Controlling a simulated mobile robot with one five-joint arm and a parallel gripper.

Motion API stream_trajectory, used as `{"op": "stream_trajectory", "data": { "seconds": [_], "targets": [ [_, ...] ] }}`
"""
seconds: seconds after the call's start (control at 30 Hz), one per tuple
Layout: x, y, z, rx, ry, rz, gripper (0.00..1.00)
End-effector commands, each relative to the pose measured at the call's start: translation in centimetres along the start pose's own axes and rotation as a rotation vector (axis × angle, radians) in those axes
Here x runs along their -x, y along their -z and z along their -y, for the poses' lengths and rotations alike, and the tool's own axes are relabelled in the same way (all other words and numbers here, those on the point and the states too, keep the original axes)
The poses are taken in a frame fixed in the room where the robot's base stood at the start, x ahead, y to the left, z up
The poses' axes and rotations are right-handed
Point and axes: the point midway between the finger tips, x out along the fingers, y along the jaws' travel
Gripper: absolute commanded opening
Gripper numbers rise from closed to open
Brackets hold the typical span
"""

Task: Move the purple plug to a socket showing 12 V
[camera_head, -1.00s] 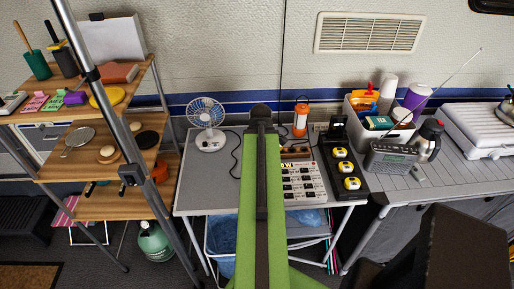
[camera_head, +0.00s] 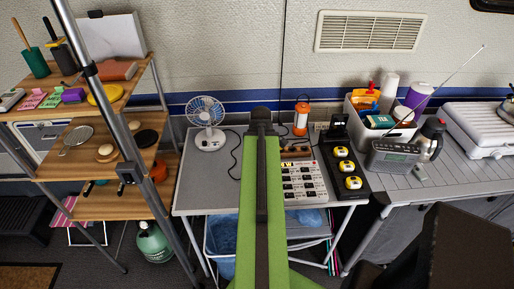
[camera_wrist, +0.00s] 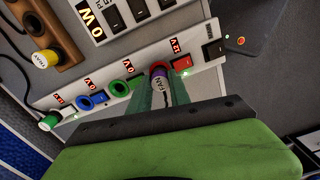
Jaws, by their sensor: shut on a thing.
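In the wrist view my gripper (camera_wrist: 162,98) is shut on the purple plug (camera_wrist: 160,72), with one finger on each side of it. The plug has a white body with a dark label and a purple ring. Its end is at the red-ringed socket (camera_wrist: 154,64) of the white socket panel (camera_wrist: 139,80); I cannot tell how deep it sits. A red display (camera_wrist: 176,46) glows beside that socket; its tilted digits are hard to read surely. Blue (camera_wrist: 93,102) and green (camera_wrist: 122,88) sockets are empty, with displays seeming to show zero. In the head view my arm hides the gripper.
A green-ringed white plug (camera_wrist: 50,120) is in the leftmost socket. A yellow-ended plug (camera_wrist: 45,58) sits in a wooden block. The fan (camera_head: 206,120) stands left of my arm on the table (camera_head: 200,190).

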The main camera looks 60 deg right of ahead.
Motion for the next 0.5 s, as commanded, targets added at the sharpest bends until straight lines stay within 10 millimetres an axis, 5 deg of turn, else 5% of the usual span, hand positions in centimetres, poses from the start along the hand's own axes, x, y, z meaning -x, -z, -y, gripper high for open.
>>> {"op": "stream_trajectory", "data": {
  "seconds": [0.5],
  "targets": [
    [-0.45, -0.02, 0.00, 0.000, 0.000, 0.000, 0.00]
  ]
}}
